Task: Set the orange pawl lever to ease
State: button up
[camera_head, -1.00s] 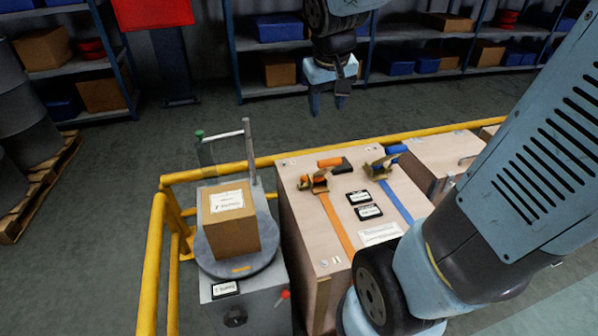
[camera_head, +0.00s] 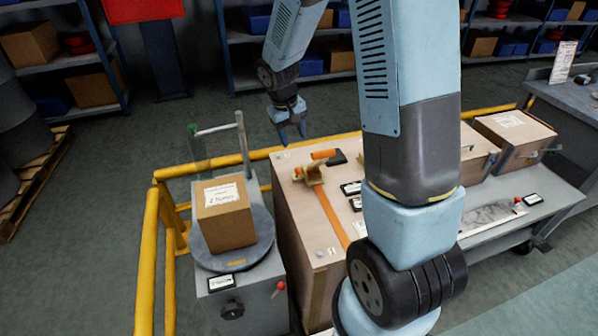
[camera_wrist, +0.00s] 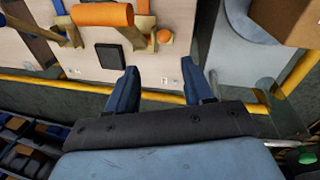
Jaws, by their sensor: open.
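The orange ratchet (camera_head: 313,175) sits on the wooden crate's top near its far left, with an orange strap (camera_head: 329,214) running toward me. It has a thick orange grip (camera_head: 323,154), seen large at the top of the wrist view (camera_wrist: 102,14). A small orange knob (camera_wrist: 164,36) stands beside its brass frame and looks like the pawl lever's end; its setting cannot be told. My gripper (camera_head: 291,133) is open and empty above the crate's far edge, apart from the ratchet. In the wrist view its fingers (camera_wrist: 160,72) point toward the knob.
A black block (camera_wrist: 110,56) lies beside the grip. A yellow rail (camera_head: 258,153) runs behind the crate (camera_head: 305,285). A carton (camera_head: 225,213) stands on a round grey plate at the left. My own arm hides the crate's right part, including the blue ratchet.

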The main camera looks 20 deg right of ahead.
aim_at(298, 168)
jog(key=f, duration=0.5)
jog(key=w+d+f, duration=0.1)
jog(key=f, duration=0.5)
jog(key=d+f, duration=0.1)
jog(key=f, duration=0.4)
jog(key=shift+w+d+f, duration=0.1)
jog(key=shift+w+f, duration=0.05)
jog(key=shift+w, duration=0.05)
jog(key=shift+c, duration=0.2)
grip_shut()
jog(key=shift+d, duration=0.15)
